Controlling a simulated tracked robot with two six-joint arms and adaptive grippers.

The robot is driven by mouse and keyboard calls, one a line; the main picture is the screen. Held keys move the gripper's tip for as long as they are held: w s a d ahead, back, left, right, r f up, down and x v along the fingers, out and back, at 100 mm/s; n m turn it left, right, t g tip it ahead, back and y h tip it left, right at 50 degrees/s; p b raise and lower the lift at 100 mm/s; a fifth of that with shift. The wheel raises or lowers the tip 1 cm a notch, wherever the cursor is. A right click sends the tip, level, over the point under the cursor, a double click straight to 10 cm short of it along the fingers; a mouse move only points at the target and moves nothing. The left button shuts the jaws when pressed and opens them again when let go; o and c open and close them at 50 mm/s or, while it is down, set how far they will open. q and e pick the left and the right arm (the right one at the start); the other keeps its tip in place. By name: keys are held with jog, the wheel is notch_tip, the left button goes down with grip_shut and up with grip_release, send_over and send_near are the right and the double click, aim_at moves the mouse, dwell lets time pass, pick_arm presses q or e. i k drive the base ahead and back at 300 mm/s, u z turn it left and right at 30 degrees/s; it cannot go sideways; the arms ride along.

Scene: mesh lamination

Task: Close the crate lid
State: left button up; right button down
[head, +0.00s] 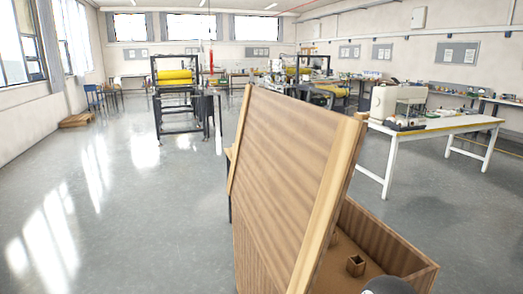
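The wooden crate (395,232) is at the bottom right of the head view, cut off by the lower edge. Its lid (290,150) is a striped brown panel with pale wooden battens along two edges. The lid stands raised and steeply tilted, so the crate is open. It hides much of the crate's left and far side. Part of the crate's inside shows to the right of the lid. A dark rounded part, probably mine, shows at the bottom edge over the crate. No fingers of either gripper show.
A white table (440,125) with a machine stands behind at the right. A frame with a yellow roll (174,77) stands farther back. The grey floor (130,210) at the left is clear.

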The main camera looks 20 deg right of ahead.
aim_at(293, 162)
jog(key=u, duration=0.1)
jog(key=i, duration=1.45)
jog(key=u, duration=0.2)
